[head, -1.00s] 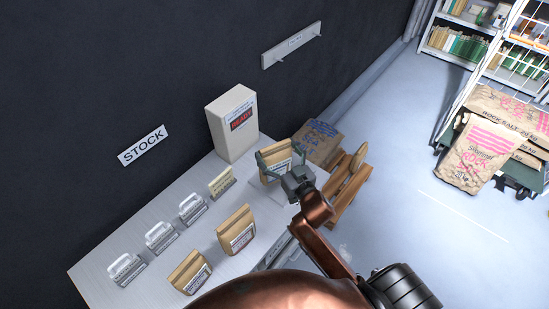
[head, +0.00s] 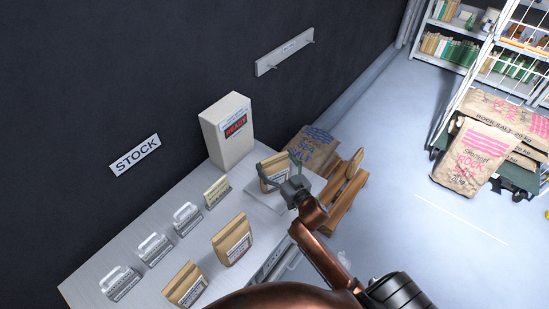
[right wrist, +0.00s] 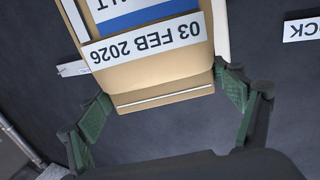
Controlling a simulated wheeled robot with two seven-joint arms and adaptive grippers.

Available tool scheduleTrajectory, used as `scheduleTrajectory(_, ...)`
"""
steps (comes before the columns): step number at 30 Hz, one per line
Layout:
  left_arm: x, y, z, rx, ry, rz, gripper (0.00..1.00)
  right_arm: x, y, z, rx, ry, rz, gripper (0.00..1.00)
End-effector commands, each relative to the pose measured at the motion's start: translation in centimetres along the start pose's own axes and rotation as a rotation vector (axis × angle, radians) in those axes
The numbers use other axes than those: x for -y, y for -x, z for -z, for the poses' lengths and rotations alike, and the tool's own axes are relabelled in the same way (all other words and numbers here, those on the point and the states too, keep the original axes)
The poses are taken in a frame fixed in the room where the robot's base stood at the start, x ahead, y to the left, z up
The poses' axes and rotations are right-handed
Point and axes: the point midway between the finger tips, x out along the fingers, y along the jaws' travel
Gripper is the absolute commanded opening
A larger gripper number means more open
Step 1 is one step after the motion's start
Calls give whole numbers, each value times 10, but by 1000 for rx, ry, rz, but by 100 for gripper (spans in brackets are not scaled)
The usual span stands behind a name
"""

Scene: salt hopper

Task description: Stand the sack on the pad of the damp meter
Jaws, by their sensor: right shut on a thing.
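The damp meter (head: 228,138) is a cream box with a red display at the back of the grey table. Its pale, flat pad (head: 262,198) lies at its front right. My right gripper (head: 281,167) is shut on a tan paper sack (head: 273,178), held upright at the pad; I cannot tell whether its base touches. In the right wrist view the sack (right wrist: 160,75) shows a label reading 03 FEB 2026, upside down, between the green finger pads (right wrist: 165,105). My left gripper is not in view.
Two more tan sacks (head: 232,239) (head: 187,284) stand on the table (head: 150,280). Several clear holders (head: 187,218) and a cream card (head: 217,191) line its back. A wooden stand (head: 345,190) and a large brown sack (head: 312,148) are beyond its right end. Rock salt sacks (head: 475,158) sit far right.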

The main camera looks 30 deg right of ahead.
Motion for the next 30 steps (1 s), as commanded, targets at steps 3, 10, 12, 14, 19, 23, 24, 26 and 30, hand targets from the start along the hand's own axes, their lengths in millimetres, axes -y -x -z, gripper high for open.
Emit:
scheduleTrajectory(3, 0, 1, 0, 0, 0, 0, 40, 1, 0, 6, -11, 2, 2, 28)
scheduleTrajectory(10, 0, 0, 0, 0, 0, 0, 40, 1, 0, 3, -10, 1, 2, 28)
scheduleTrajectory(12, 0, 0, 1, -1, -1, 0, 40, 0, 0, -1, -2, 0, 0, 91)
scheduleTrajectory(14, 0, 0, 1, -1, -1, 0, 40, 0, 0, -1, -1, 0, 0, 95)
scheduleTrajectory(19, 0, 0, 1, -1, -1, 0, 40, 0, 0, -1, -1, 1, 0, 100)
scheduleTrajectory(23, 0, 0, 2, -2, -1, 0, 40, 0, 0, -1, -2, 1, 0, 100)
scheduleTrajectory(24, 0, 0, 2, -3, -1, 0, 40, 0, 0, -1, -2, 1, 0, 100)
scheduleTrajectory(26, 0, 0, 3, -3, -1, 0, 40, 0, 0, 1, -2, 1, 1, 100)
scheduleTrajectory(30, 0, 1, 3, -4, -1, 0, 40, 0, 13, 1, 0, 0, 0, 100)
